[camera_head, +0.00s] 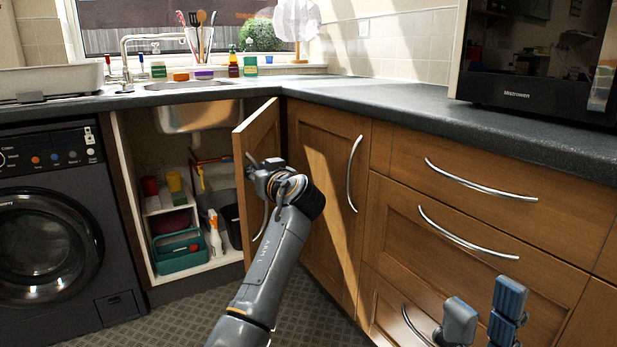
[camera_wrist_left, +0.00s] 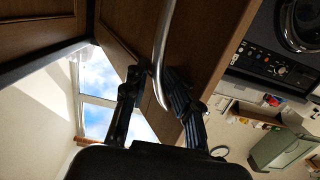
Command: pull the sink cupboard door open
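The wooden sink cupboard door (camera_head: 259,133) stands swung open, showing the cupboard inside. My left gripper (camera_head: 266,170) is at the door's front face, by its silver bow handle (camera_head: 262,222). In the left wrist view the handle (camera_wrist_left: 163,45) runs between the two dark fingers of my left gripper (camera_wrist_left: 158,72), which are closed in on it with little gap. The gripper and forearm hide part of the handle in the head view. My right gripper (camera_head: 484,312) is low at the lower right, its blue-backed fingers apart and nothing between them.
Inside the cupboard are a green caddy (camera_head: 178,250), an orange-and-white spray bottle (camera_head: 214,232) and cups on a shelf. A dark washing machine (camera_head: 45,225) stands to the left. Closed drawers (camera_head: 480,215) with handles are on the right. Patterned floor lies below the cupboard.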

